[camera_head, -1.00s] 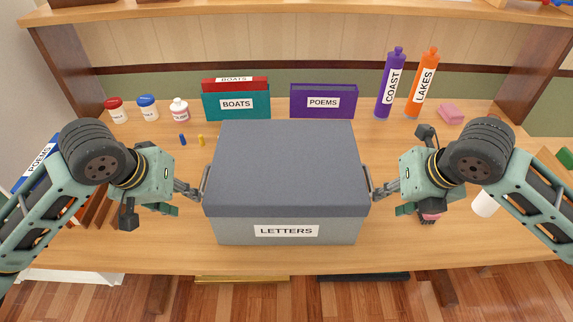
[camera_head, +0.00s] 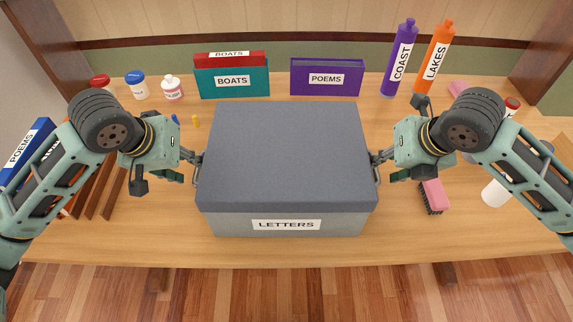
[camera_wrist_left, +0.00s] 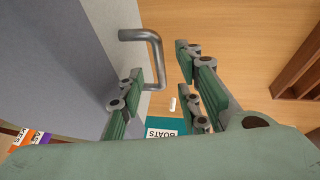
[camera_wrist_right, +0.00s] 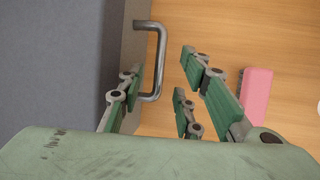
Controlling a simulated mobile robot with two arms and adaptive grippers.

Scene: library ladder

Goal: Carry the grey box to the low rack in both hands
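The grey box (camera_head: 287,160) with a LETTERS label stands on the wooden table, its lid on, and it looks level. My left gripper (camera_head: 192,167) is at the metal handle on its left side. In the left wrist view the fingers are apart, with the handle (camera_wrist_left: 157,62) between them. My right gripper (camera_head: 382,165) is at the right side. In the right wrist view its fingers are apart too, with the other handle (camera_wrist_right: 160,60) between them. I cannot identify the low rack for certain in the head view.
Behind the box stand a teal BOATS box (camera_head: 232,82), a purple POEMS box (camera_head: 325,82), and purple (camera_head: 399,60) and orange (camera_head: 433,58) tubes. A pink brush (camera_head: 434,195) lies right of the box. Wooden slats (camera_head: 97,190) and a blue POEMS book (camera_head: 25,150) are at left.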

